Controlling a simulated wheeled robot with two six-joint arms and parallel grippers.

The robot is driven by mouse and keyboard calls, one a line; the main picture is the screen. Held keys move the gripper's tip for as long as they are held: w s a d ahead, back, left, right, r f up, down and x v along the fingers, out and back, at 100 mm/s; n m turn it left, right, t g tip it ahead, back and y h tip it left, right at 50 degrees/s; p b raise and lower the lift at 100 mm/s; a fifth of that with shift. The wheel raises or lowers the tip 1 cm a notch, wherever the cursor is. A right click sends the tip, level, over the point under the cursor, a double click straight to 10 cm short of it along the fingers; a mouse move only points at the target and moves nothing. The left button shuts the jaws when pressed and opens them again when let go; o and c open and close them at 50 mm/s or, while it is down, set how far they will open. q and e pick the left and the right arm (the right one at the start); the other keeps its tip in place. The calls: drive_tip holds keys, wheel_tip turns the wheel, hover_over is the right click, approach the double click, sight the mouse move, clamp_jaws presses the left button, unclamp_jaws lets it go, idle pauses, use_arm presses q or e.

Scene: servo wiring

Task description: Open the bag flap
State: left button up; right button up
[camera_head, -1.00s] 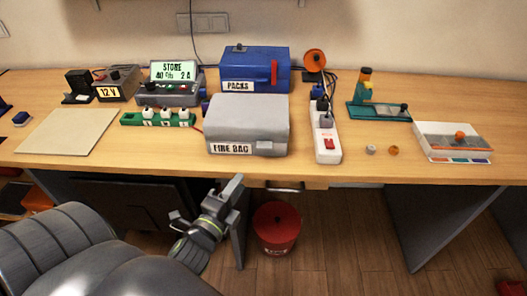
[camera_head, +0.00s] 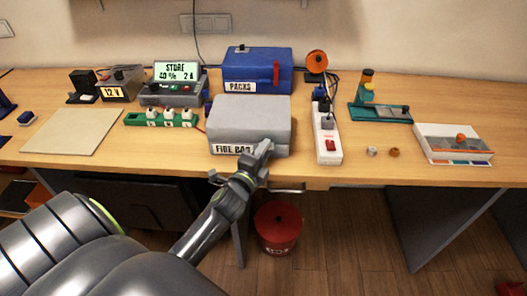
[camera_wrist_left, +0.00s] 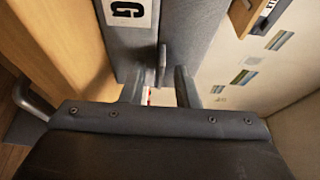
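The grey fire bag (camera_head: 250,112) sits closed on the table, its flap down and its FIRE BAG label on the front face. My left gripper (camera_head: 240,166) is at the bag's front right edge, overlapping the end of the label. In the left wrist view, its two fingers (camera_wrist_left: 160,88) stand apart. A thin grey tab (camera_wrist_left: 162,62) on the bag (camera_wrist_left: 193,25) shows just beyond the gap between them. I cannot tell whether the fingers touch it. My right gripper is not in view.
A blue PACKS box (camera_head: 256,72) stands behind the bag. A white power strip (camera_head: 327,138) is close on its right, and a green strip with white plugs (camera_head: 160,118) on its left. A red bin (camera_head: 279,228) stands on the floor below the table edge.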

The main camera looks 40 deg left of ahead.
use_arm(q)
drive_tip(key=shift+c, duration=0.5)
clamp_jaws()
